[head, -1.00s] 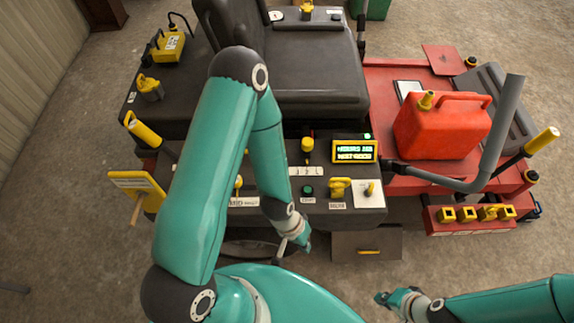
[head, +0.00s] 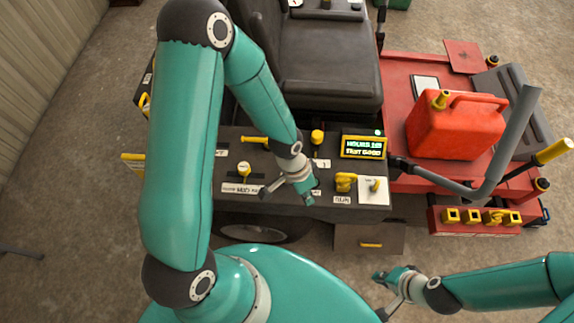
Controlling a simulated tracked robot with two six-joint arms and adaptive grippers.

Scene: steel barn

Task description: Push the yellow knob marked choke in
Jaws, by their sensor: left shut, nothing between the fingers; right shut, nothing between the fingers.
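The dark control panel (head: 225,170) of the machine carries several yellow controls with white labels too small to read surely. One round yellow knob (head: 244,169) stands above a wide white label (head: 242,188) at the panel's left part. Another yellow knob (head: 317,137) stands near the back edge, left of the display. I cannot tell which is marked choke. My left gripper (head: 309,199) is shut and empty, low over the panel between the left knob and the yellow key-like handle (head: 345,182). It hides part of the panel. My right gripper (head: 382,277) is shut and empty, in front of the machine.
A lit display (head: 363,147) sits at the panel's right. A yellow lever (head: 255,139) lies at the back left. A red fuel can (head: 457,127) stands on the red deck (head: 398,90), with a grey bent bar (head: 512,150) beside it. A black seat (head: 330,70) is behind.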

